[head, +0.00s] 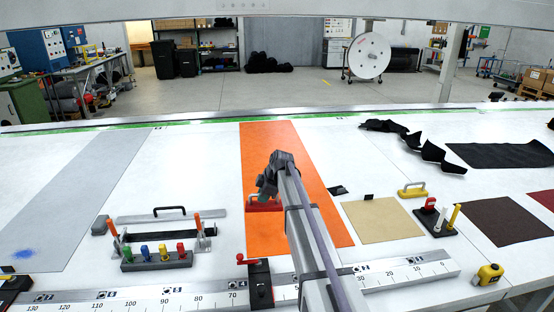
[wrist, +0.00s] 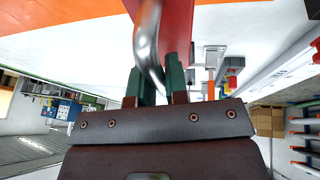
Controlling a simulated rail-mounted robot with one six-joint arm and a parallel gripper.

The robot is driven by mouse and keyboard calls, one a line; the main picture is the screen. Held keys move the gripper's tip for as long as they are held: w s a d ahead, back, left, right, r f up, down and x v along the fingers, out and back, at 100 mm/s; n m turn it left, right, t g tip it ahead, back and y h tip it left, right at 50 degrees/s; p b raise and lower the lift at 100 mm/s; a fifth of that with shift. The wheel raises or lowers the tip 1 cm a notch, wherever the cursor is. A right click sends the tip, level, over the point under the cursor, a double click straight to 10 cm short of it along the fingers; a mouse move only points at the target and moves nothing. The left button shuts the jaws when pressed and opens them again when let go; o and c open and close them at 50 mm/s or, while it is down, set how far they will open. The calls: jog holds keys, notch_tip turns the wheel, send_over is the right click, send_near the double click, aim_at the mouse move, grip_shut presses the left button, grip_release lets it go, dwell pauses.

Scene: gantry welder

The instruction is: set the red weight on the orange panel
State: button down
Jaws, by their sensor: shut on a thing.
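The red weight (head: 262,205) shows in the head view over the orange panel (head: 270,150), near the panel's left edge and partly hidden by my arm. My gripper (head: 268,190) is above it, and its fingers are partly hidden there. In the wrist view, my gripper (wrist: 154,88) has its green-tipped fingers shut on the metal handle of the red weight (wrist: 179,25). The orange panel (wrist: 55,12) also shows at the top left of the wrist view. I cannot tell whether the weight touches the panel.
A rack of coloured-handled tools (head: 157,258) stands at left. A long ruler (head: 170,298) and a red-topped clamp (head: 259,283) lie along the front. Bare white table lies left of the orange panel.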

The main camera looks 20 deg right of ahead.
jog(key=w+d+m+h, duration=0.1)
jog(key=w+d+m, duration=0.15)
jog(key=d, duration=0.45)
jog(key=w+d+m, duration=0.1)
jog(key=w+d, duration=0.3)
jog(key=d, duration=0.3)
jog(key=shift+t, duration=0.4)
jog(key=f+b, duration=1)
jog(key=shift+w+d, duration=0.1)
jog(key=shift+w, duration=0.1)
jog(key=shift+s+r, duration=0.1)
jog(key=shift+r, duration=0.05)
jog(key=c, duration=1.1)
grip_release()
